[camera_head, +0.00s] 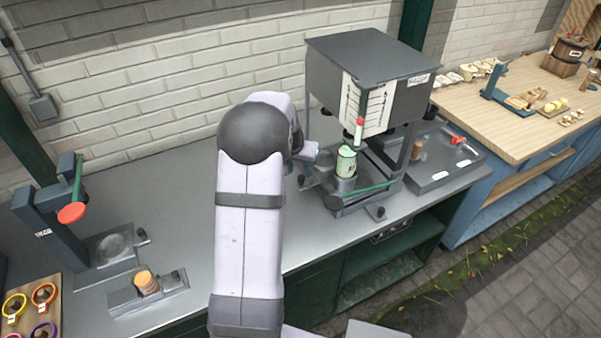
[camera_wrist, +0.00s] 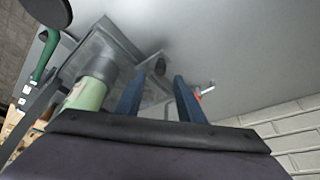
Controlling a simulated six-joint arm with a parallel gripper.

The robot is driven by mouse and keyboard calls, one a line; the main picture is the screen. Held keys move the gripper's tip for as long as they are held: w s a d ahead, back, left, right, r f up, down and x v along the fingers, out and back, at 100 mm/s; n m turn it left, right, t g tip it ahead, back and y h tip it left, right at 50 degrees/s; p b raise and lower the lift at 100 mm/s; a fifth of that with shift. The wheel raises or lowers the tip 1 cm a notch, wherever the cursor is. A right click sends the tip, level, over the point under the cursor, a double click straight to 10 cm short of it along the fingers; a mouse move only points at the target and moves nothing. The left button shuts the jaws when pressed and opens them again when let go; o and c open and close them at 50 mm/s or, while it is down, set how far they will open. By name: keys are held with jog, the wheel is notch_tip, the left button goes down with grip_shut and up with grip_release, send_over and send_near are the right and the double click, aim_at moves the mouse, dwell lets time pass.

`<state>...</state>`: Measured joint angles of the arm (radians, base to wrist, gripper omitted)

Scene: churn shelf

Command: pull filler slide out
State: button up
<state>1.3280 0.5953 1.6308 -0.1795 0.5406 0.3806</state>
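The filler (camera_head: 365,85) is a large grey box on legs on the bench, with a white marked panel. Under it is a low grey base with a slide part (camera_head: 345,192), where a green jar (camera_head: 346,163) stands upright. My gripper (camera_head: 312,152) is just left of the jar, partly hidden by my arm. In the wrist view my two blue fingers (camera_wrist: 160,78) are apart with nothing held. A small dark knob (camera_wrist: 160,64) shows beyond the gap between their tips; contact cannot be told. The green jar (camera_wrist: 88,94) is beside the left finger there.
A dark stand with a red disc (camera_head: 72,212) is at the far left. Bench between stand and filler is mostly clear.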

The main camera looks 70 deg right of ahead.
aim_at(301, 177)
jog(key=shift+p+x, duration=0.85)
jog(key=shift+x, duration=1.5)
grip_shut()
